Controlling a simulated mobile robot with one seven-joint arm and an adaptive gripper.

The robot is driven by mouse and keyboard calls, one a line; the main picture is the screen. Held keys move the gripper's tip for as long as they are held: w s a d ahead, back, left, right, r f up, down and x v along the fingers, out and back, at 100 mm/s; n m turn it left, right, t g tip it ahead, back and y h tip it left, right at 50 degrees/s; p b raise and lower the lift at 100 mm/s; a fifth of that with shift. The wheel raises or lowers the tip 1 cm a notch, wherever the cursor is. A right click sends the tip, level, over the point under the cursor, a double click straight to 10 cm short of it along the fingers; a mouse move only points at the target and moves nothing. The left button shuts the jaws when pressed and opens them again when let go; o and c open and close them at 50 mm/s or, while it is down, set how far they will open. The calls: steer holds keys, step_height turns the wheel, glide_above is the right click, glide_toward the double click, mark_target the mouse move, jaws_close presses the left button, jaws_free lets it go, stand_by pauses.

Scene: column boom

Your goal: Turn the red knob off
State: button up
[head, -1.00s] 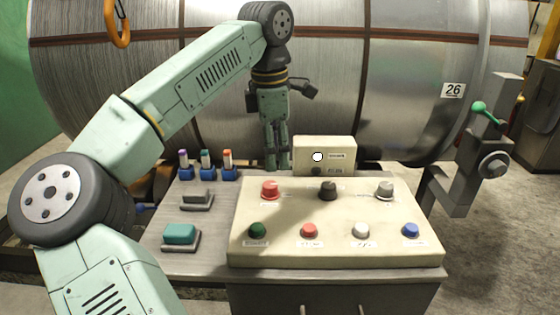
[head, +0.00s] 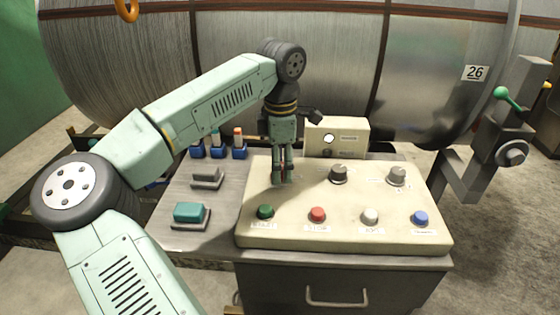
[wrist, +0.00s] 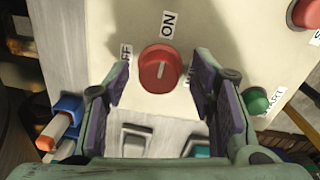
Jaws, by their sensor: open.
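The red knob (wrist: 160,69) shows in the wrist view on the cream panel, with its white pointer line toward the ON label (wrist: 168,24). An OFF label, partly hidden, lies to its left in that view. My gripper (wrist: 160,82) is open, its two fingers to either side of the knob in the picture; I cannot tell whether they touch it. In the head view my gripper (head: 281,180) points down over the back left of the control panel (head: 345,235) and hides most of the red knob.
Two grey knobs (head: 338,174) (head: 397,176) stand right of my gripper. Green (head: 265,212), red (head: 317,214), white (head: 370,215) and blue (head: 420,218) buttons line the panel's front. Switches (head: 207,177) and small blue holders (head: 239,152) sit to the left. A cream box (head: 345,137) stands behind.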

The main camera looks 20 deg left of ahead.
steer(key=shift+f, duration=0.15)
steer(key=shift+c, duration=0.5)
steer(key=c, duration=1)
